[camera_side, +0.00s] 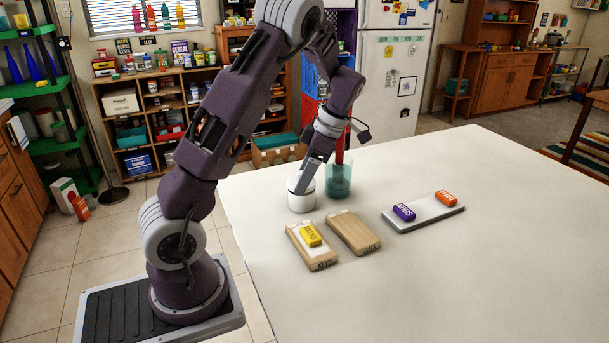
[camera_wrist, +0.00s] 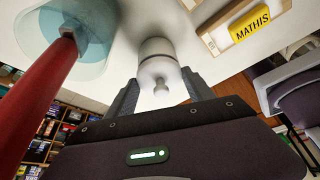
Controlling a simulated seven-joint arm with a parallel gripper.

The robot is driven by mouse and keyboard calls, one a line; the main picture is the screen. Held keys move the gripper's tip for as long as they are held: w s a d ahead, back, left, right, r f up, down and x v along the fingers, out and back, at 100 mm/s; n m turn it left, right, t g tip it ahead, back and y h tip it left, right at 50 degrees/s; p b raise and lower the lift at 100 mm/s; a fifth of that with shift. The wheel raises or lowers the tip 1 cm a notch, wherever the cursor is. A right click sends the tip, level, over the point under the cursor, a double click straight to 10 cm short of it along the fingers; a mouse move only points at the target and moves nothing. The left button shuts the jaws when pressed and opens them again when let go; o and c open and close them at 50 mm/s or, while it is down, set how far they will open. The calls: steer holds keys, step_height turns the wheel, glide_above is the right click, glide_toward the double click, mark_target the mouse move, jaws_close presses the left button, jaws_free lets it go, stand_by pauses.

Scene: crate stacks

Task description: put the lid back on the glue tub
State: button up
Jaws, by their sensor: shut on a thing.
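The white glue tub (camera_side: 301,200) stands upright on the white table, left of a teal cup. In the wrist view the tub (camera_wrist: 157,46) is just beyond my fingers. The white lid (camera_wrist: 158,68), with a small knob, is between my two fingers (camera_wrist: 160,95), over the tub's mouth and in line with it. My gripper (camera_side: 308,172) is shut on the lid and tilted. I cannot tell whether the lid rests on the rim or hovers slightly above it; my fingers partly hide this in the side view.
The teal cup (camera_side: 339,184) with a red-handled tool (camera_side: 340,150) stands close to the tub's right. In front are a wooden tray with a yellow block (camera_side: 310,235) and an empty wooden tray (camera_side: 354,232). A grey tray (camera_side: 425,213) holds purple and orange blocks. The table's right side is clear.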

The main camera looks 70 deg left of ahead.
stand_by(0.4)
steer(key=o, duration=1.7)
steer(key=shift+r, duration=3.5)
jaws_close()
steer(key=shift+f, duration=1.95)
